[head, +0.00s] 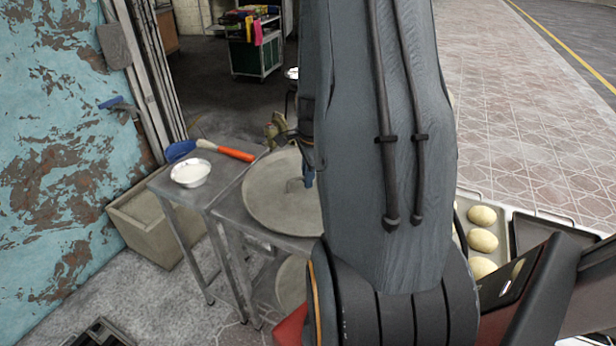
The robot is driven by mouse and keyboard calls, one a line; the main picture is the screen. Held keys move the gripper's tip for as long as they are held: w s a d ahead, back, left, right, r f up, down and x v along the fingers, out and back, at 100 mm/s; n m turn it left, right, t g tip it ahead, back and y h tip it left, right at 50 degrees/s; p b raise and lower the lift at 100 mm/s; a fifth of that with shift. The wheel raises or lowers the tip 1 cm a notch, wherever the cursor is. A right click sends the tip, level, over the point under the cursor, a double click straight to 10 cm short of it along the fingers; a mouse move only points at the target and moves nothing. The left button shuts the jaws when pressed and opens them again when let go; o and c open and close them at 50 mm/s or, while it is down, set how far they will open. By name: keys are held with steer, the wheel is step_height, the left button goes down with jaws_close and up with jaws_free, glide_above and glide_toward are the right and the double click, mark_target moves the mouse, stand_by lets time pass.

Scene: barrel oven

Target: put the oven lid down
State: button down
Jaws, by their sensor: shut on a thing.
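The oven lid (268,200) is a large round grey metal disc, lying about level at the metal side table (232,212). I cannot tell whether it touches the table top or hangs just above it. A small handle stands near its middle. My gripper (307,178) is at this handle, shut on the lid, with only a small bluish tip showing. My own arm hides most of the gripper and the right part of the lid.
A white bowl (190,173) and a brush with an orange handle (237,154) are on the left table part. Dough balls (482,241) lie on a tray at right. A peeling blue wall (60,130) and a stone-coloured box (150,225) stand at left.

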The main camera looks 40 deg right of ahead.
mark_target(310, 194)
steer(key=c, duration=1.8)
jaws_free()
steer(key=shift+c, duration=0.2)
step_height(310, 194, up, 12)
steer(key=s+b, duration=0.2)
steer(key=s+a+f+n, duration=0.1)
steer(key=s+a+n, duration=0.1)
steer(key=a+n, duration=0.5)
steer(key=s+a+f+n+g, duration=0.1)
steer(key=s+a+n, duration=0.2)
steer(key=a+n, duration=0.5)
steer(key=s+a+f+n, duration=0.1)
steer(key=s+a+n, duration=0.1)
steer(key=a+n, duration=0.5)
steer(key=a, duration=0.6)
steer(key=shift+s+a+f+n+y, duration=0.15)
steer(key=shift+a+f+n+y, duration=0.1)
steer(key=shift+f+n+y, duration=0.15)
